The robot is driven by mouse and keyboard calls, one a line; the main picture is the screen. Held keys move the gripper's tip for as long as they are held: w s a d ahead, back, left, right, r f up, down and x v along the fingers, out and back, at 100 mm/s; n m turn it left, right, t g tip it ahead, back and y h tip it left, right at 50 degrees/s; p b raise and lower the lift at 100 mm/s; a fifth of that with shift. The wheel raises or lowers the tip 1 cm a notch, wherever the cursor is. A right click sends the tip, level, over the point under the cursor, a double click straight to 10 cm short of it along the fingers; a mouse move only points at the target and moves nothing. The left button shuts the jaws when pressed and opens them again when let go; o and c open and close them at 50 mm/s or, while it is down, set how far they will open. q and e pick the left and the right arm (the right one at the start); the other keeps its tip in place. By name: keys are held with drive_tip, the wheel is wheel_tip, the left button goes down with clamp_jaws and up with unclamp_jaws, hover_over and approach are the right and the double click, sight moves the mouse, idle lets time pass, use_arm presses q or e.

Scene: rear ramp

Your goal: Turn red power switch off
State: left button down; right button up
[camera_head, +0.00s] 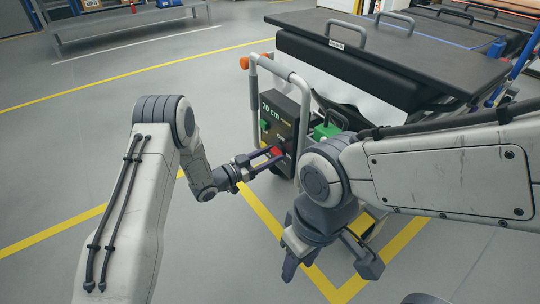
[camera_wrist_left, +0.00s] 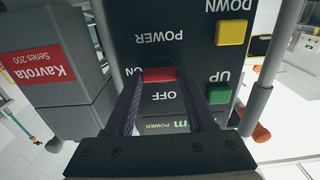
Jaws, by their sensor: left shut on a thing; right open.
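The red power switch (camera_wrist_left: 158,74) sits on the dark control panel (camera_wrist_left: 190,15), between an ON label partly hidden by a finger and an OFF label. My left gripper (camera_head: 271,156) reaches the panel's lower part, where a bit of red shows at its tips in the head view. In the wrist view my left gripper's fingers (camera_wrist_left: 160,80) are closed in on either side of the switch; the panel appears upside down there. My right gripper (camera_head: 330,268) is open and empty, hanging low over the floor, away from the panel.
The panel also has a yellow DOWN button (camera_wrist_left: 231,32) and a green UP button (camera_wrist_left: 219,95). A grey tubular handle frame (camera_head: 254,105) stands around it. A black-topped lift cart (camera_head: 400,45) is behind. A grey bench (camera_head: 130,25) stands far left; floor between is clear.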

use_arm(q)
drive_tip(key=shift+r+n+p, duration=0.25)
drive_tip(key=shift+n+p, duration=1.55)
drive_tip(key=shift+p, duration=0.15)
drive_tip(key=n+p, duration=0.3)
drive_tip(key=n, duration=0.1)
drive_tip(key=shift+n, duration=0.3)
drive_tip(key=n+p, duration=0.2)
drive_tip(key=n, duration=0.2)
drive_tip(key=shift+f, duration=0.1)
drive_tip(key=n+p, duration=0.1)
drive_tip(key=n, duration=0.4)
drive_tip(key=shift+w+a+f+n+p, duration=0.1)
drive_tip(key=shift+f+n+p, duration=0.05)
drive_tip(key=shift+n+p, duration=0.25)
drive_tip(key=shift+c, duration=1.2)
unclamp_jaws()
